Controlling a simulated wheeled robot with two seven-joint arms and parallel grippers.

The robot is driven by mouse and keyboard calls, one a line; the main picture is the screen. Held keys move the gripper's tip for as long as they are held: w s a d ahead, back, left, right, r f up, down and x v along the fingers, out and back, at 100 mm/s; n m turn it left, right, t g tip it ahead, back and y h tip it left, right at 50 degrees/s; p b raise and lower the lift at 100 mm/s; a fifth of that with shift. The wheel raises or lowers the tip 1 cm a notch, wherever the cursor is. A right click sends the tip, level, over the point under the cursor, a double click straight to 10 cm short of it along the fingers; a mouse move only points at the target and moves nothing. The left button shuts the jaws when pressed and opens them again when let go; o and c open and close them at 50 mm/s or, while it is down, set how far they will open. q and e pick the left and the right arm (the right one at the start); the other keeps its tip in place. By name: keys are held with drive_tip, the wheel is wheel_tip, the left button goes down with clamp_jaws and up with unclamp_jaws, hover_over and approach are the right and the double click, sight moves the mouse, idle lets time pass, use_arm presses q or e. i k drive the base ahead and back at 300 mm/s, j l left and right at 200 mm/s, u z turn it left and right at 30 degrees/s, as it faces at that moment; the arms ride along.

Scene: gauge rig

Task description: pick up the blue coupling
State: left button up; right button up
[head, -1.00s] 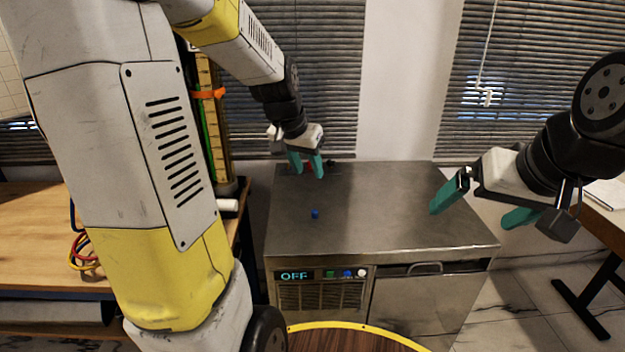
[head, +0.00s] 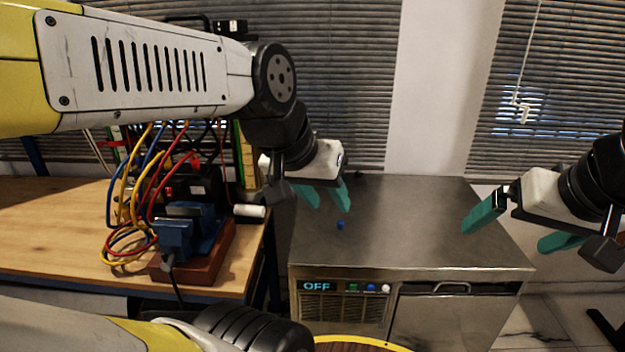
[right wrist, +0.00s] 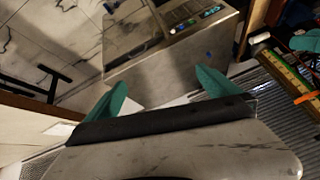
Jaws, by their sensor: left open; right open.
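The small blue coupling (head: 340,225) lies on the steel top of the cabinet (head: 420,215), toward its left side. It also shows as a small blue spot in the right wrist view (right wrist: 209,55). My left gripper (head: 325,198) has its teal fingers apart and empty, just above and behind the coupling in the head view, not touching it. My right gripper (head: 515,230) is open and empty at the right edge of the cabinet, well away from the coupling. Its two teal fingers show in the right wrist view (right wrist: 158,92).
A wooden bench (head: 60,235) at left carries a blue vise (head: 190,232), looped coloured cables (head: 128,225) and a white cylinder (head: 249,211). The cabinet front has an OFF display (head: 317,286) and buttons. The rest of the steel top is clear.

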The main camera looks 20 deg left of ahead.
sight(139, 159)
drive_tip(key=u, duration=1.95)
drive_tip(key=z, duration=0.45)
drive_tip(key=i+j+z, duration=0.15)
drive_tip(key=z, duration=0.2)
drive_tip(key=j+z, duration=0.4)
drive_tip(key=i+j+z, duration=0.15)
drive_tip(key=z, duration=0.2)
drive_tip(key=j+z, duration=0.25)
drive_tip(key=j, duration=1.15)
